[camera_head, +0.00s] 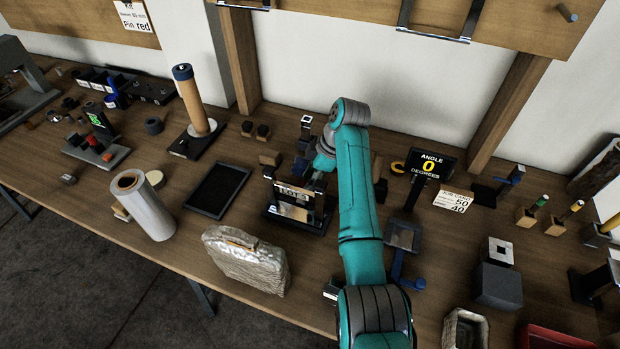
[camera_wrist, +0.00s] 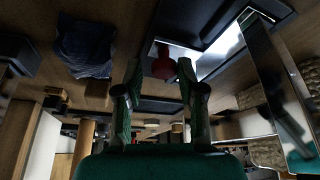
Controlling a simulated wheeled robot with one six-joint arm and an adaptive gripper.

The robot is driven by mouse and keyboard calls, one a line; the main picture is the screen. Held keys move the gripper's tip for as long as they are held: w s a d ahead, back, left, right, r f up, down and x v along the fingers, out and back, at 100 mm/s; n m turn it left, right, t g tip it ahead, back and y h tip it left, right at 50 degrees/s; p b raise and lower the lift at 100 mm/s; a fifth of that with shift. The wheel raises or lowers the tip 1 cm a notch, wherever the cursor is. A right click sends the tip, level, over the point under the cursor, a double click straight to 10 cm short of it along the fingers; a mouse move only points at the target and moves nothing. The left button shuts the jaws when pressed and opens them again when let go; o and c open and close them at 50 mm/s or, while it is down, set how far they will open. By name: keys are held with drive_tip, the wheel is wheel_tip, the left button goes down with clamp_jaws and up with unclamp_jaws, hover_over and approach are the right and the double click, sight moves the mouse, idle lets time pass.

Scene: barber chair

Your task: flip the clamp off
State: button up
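A black fixture with shiny metal plates and a small label (camera_head: 291,212) stands on the bench, just left of my arm. I cannot make out the clamp for certain in the head view. In the wrist view a dark red knob (camera_wrist: 163,70), perhaps the clamp's handle, shows in front of a bright metal plate (camera_wrist: 215,55). My gripper (camera_wrist: 160,76) has its two fingers apart, one on each side of the knob in the picture. I cannot tell whether they touch it. In the head view the arm hides most of the gripper, at the fixture's back.
A dark flat tray (camera_head: 218,189) and a wrapped silvery block (camera_head: 246,260) lie left and in front of the fixture. An angle display reading 0 (camera_head: 430,165) and a blue-handled stand (camera_head: 403,240) are right of my arm. A wooden post (camera_head: 240,60) rises behind.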

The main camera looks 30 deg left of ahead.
drive_tip(key=v, duration=0.7)
drive_tip(key=shift+r, duration=0.2)
